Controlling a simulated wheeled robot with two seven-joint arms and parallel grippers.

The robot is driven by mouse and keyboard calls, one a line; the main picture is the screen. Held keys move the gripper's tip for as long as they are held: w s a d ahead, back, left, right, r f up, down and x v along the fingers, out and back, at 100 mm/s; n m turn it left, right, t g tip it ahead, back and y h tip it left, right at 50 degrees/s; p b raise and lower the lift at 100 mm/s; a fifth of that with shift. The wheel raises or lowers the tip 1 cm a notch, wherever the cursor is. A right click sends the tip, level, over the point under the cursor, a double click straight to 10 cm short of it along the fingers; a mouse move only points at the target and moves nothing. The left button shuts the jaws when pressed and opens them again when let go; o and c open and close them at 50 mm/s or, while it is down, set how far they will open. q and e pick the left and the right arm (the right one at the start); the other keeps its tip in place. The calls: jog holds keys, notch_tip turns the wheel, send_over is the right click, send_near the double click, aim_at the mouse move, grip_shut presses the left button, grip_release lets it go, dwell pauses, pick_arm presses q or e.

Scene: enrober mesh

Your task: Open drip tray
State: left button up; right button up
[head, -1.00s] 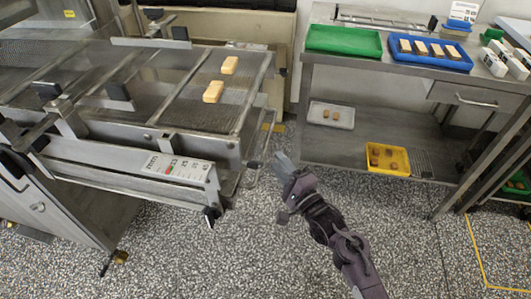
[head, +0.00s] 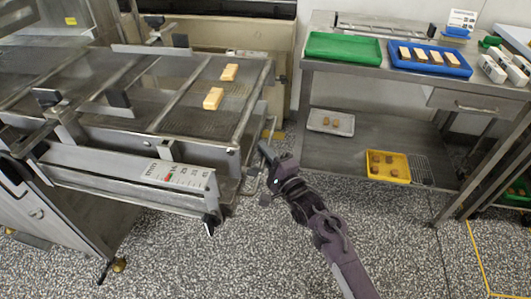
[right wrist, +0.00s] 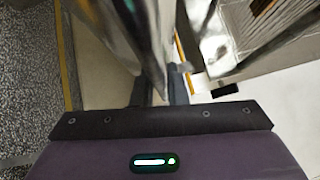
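The enrober's wire-mesh belt (head: 185,108) fills the left of the head view. Below its right end is a metal edge with a small wire handle (head: 249,182), which I take to be the drip tray's; most of the tray is hidden under the frame. My right gripper (head: 268,157) is just right of the belt's end, close to the handle, with no clear contact. In the right wrist view its fingers (right wrist: 160,92) are apart, with blurred shiny metal in front of them. No held thing shows. My left gripper is out of view.
Two pale bars (head: 213,98) lie on the mesh. A steel table (head: 375,60) at right carries green (head: 343,46) and blue (head: 430,68) trays; its lower shelf holds a yellow tray (head: 388,178). The speckled floor between machine and table is free.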

grip_shut()
